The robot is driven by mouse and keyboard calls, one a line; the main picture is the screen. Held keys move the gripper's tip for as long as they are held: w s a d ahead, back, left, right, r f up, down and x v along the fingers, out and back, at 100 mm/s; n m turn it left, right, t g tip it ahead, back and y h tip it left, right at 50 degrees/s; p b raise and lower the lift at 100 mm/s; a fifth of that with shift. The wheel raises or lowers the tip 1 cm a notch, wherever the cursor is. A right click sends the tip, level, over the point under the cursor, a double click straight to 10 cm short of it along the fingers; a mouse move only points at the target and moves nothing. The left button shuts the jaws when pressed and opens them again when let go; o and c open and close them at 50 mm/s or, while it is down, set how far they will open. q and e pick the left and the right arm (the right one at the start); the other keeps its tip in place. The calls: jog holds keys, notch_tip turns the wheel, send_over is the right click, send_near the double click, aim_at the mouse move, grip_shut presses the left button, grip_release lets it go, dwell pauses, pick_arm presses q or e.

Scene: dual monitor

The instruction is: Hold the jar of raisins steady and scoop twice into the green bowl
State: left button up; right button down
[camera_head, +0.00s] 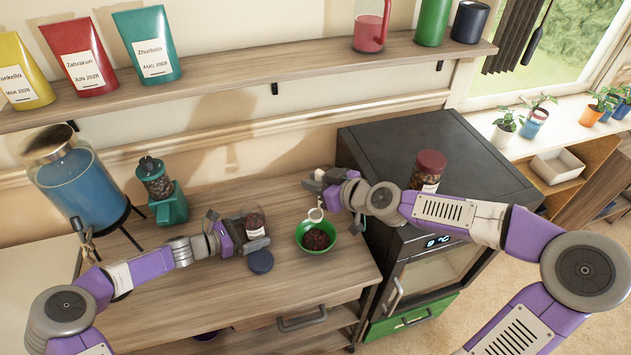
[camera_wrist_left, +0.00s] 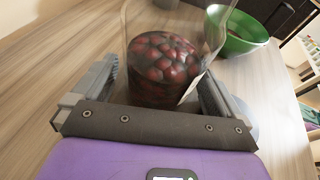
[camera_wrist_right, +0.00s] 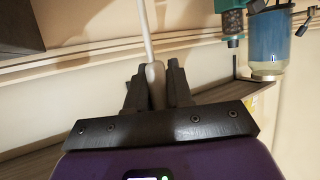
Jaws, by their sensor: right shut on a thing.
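The glass jar of raisins (camera_head: 254,226) stands on the wooden counter, its dark red contents also clear in the left wrist view (camera_wrist_left: 160,70). My left gripper (camera_head: 232,237) has one finger on each side of the jar; whether they press on the glass is not clear. The green bowl (camera_head: 301,239) stands to the right of the jar with a dark heap inside. My right gripper (camera_head: 318,184) is shut on the handle of a pale scoop (camera_wrist_right: 156,82). The scoop's round head (camera_head: 315,215) hangs over the bowl; whether it holds anything is not clear.
A dark blue lid (camera_head: 260,261) lies in front of the jar. A teal grinder (camera_head: 170,205) and a blue dispenser (camera_head: 80,188) stand at the left. A black appliance (camera_head: 400,140) with a red-lidded jar (camera_head: 428,170) stands right of the counter. A shelf (camera_head: 290,66) runs above.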

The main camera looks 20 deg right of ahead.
pick_arm(q)
jog(key=shift+a, duration=0.1)
jog(key=v, duration=1.2)
jog(key=shift+s, duration=0.1)
jog(key=shift+r, duration=0.15)
